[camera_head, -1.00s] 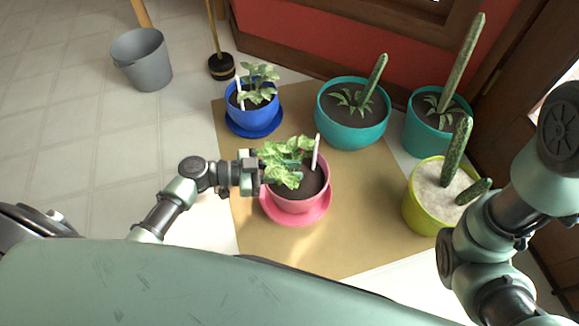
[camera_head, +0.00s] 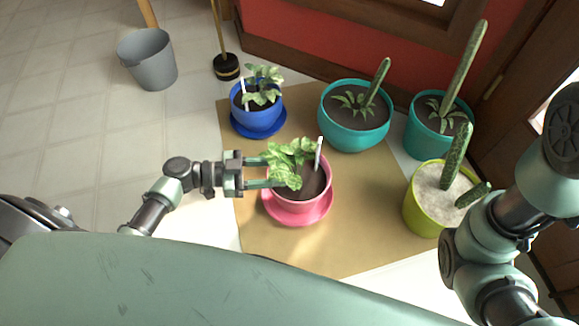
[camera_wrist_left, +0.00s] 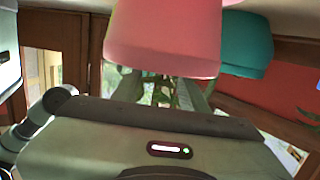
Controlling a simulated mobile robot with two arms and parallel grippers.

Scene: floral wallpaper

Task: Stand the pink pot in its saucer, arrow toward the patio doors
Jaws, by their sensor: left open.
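The pink pot (camera_head: 312,205) holds a leafy plant and a white tag, and it looks upright in its pink saucer (camera_head: 285,214). No arrow shows on the side of the pot that I see. My left gripper (camera_head: 268,173) is open at the left of the pot, its fingertips by the leaves. Leaves hide part of the rim there, so I cannot tell whether the fingers touch it. In the left wrist view the pink pot (camera_wrist_left: 163,38) fills the top middle. My right arm shows at the right, but its gripper is out of view.
A blue pot (camera_head: 262,112), a teal bowl pot (camera_head: 352,132), a taller teal pot (camera_head: 432,142) and a yellow-green cactus pot (camera_head: 428,213) stand around on the brown mat (camera_head: 350,225). A grey bucket (camera_head: 150,65) is at the upper left. A wooden door frame (camera_head: 525,90) is at the right.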

